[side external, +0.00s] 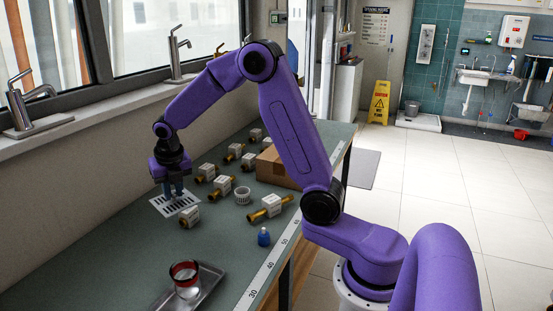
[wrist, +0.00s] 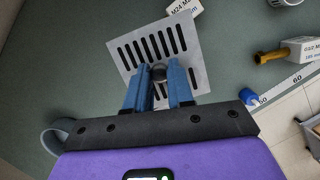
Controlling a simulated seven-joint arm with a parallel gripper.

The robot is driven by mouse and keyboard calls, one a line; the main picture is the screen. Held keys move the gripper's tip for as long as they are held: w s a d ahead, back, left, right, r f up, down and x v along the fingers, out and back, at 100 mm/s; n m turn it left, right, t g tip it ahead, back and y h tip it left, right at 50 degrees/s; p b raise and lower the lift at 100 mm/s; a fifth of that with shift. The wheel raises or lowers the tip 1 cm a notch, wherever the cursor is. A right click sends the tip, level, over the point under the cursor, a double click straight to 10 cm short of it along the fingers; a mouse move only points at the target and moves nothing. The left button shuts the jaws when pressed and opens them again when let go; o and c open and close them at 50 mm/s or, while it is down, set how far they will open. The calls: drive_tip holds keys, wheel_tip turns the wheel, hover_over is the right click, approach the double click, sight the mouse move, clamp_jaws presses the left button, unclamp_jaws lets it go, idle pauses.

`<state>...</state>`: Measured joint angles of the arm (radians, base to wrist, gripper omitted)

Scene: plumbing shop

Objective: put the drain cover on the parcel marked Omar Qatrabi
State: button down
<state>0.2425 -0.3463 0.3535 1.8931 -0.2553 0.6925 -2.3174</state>
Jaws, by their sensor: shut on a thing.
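The drain cover is a pale, square slotted plate (side external: 176,206) with a dark round knob. It also shows in the wrist view (wrist: 191,50). My gripper (side external: 174,190) points down over the plate. In the wrist view its blue fingers (wrist: 159,80) are shut on the knob at the plate's middle. I cannot tell whether the plate touches the bench. A brown cardboard parcel (side external: 275,170) stands on the bench, right of and behind the gripper, partly hidden by my arm. No name on it can be read.
Several brass fittings with white labelled blocks (side external: 270,207) stand between plate and parcel, with a white slotted ring (side external: 242,196). A blue bottle (side external: 263,237) stands near the ruler edge (side external: 268,270). A metal tray (side external: 205,286) holds a red-rimmed glass (side external: 185,278). Bench left of the plate is clear.

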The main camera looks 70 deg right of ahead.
drive_tip(key=s+d+r+m+g, duration=0.1)
drive_tip(key=s+d+r+m, duration=0.15)
drive_tip(key=d, duration=0.55)
drive_tip(key=s+d+r+m+h, duration=0.1)
drive_tip(key=s+d+m, duration=0.15)
drive_tip(key=d, duration=0.45)
drive_tip(key=s+d+r+m+g, duration=0.1)
drive_tip(key=s+d+r+m, duration=0.15)
drive_tip(key=d, duration=0.55)
drive_tip(key=s+d+r+m+g, duration=0.1)
drive_tip(key=s+d+r+m, duration=0.15)
drive_tip(key=s+d, duration=0.45)
drive_tip(key=s+d+r+m, duration=0.1)
drive_tip(key=s+d+m, duration=0.3)
drive_tip(key=s+d, duration=0.25)
drive_tip(key=shift+h, duration=0.3)
drive_tip(key=w+d+f, duration=0.2)
drive_tip(key=d+f, duration=0.1)
drive_tip(key=w+d+f, duration=0.2)
drive_tip(key=d+f, duration=0.1)
drive_tip(key=d, duration=0.1)
drive_tip(key=w+d+f, duration=0.3)
drive_tip(key=shift+d+f, duration=0.15)
drive_tip(key=shift+f, duration=0.15)
drive_tip(key=shift+w+d+f, duration=0.2)
drive_tip(key=shift+f, duration=1.7)
